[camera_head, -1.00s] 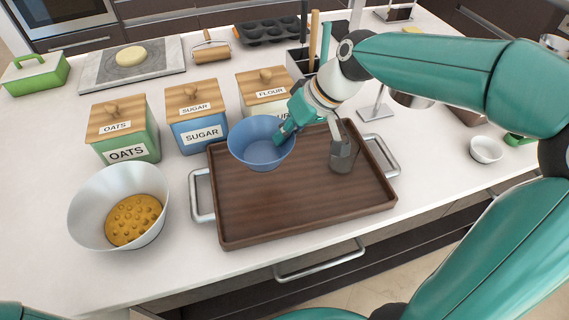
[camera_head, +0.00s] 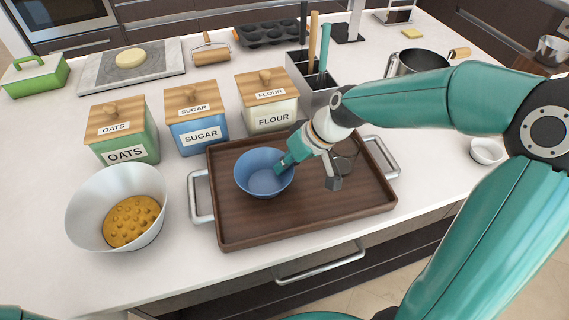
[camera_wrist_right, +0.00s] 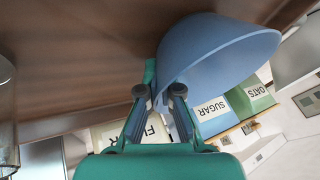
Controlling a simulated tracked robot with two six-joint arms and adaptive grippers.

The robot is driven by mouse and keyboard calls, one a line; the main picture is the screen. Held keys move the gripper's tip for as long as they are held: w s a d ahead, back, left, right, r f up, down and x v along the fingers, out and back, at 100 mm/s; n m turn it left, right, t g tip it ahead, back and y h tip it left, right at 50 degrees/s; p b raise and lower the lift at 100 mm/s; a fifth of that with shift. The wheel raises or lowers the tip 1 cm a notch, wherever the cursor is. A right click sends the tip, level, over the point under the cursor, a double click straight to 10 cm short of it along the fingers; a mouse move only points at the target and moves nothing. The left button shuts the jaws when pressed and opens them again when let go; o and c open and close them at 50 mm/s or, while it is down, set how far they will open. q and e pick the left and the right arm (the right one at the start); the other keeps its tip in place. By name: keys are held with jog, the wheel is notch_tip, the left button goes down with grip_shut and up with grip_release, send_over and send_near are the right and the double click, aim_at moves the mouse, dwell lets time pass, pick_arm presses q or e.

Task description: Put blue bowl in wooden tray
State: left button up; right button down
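The blue bowl (camera_head: 263,180) is upright over the left half of the dark wooden tray (camera_head: 320,222). It looks at or very near the tray floor; exact contact is hard to tell. My right gripper (camera_head: 284,166) is at the bowl's right rim. In the right wrist view the fingers (camera_wrist_right: 160,95) pinch the wall of the bowl (camera_wrist_right: 220,45), with the brown tray surface (camera_wrist_right: 75,45) close by. My left gripper is not in view.
A see-through glass (camera_head: 343,158) stands in the tray, partly hidden by my right wrist. Oats (camera_head: 124,143), sugar (camera_head: 197,132) and flour (camera_head: 270,117) canisters stand behind. The tray's front right is clear.

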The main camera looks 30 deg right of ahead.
jog(key=c, duration=1.8)
grip_release()
jog(key=shift+f, duration=0.15)
jog(key=shift+c, duration=0.2)
jog(key=o, duration=0.5)
jog(key=v, duration=1.2)
jog(key=shift+r, duration=0.2)
jog(key=shift+f, duration=0.1)
